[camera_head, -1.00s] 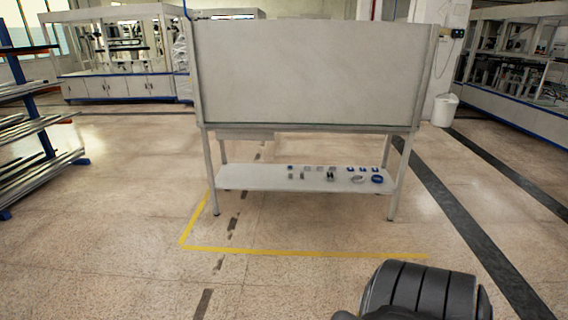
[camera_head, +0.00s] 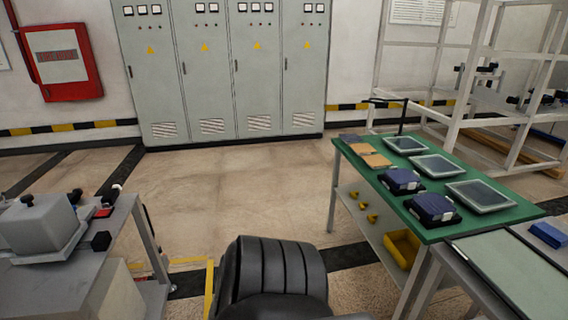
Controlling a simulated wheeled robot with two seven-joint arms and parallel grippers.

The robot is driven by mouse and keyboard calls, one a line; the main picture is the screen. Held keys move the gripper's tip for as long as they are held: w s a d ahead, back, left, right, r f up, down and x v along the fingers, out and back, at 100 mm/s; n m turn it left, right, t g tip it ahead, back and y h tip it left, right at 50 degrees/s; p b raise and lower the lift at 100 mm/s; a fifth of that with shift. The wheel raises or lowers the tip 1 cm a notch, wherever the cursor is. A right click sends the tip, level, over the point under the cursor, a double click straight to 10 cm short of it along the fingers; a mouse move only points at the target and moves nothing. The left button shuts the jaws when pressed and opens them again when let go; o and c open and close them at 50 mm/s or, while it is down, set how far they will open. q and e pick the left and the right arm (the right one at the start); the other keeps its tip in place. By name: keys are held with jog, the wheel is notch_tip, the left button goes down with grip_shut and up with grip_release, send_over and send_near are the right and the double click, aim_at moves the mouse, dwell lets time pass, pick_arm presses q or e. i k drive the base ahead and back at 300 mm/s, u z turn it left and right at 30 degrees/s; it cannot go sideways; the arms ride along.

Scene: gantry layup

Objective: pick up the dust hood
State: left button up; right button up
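A light grey box-shaped cover, which may be the dust hood (camera_head: 38,224), sits on the grey bench at the left edge of the head view. It has a small dark knob near its top and a wider rim at its base. Its left side is cut off by the picture edge. Neither of my grippers shows in the view.
A grey bench (camera_head: 122,215) at left holds black knobs and a red piece. A green-topped table (camera_head: 385,172) at right holds dark blue devices and framed panels. Grey cabinets (camera_head: 220,70) and a red wall box (camera_head: 62,62) stand behind.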

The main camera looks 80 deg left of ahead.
aim_at(44, 222)
jog(key=k, duration=2.7)
jog(key=u, duration=1.9)
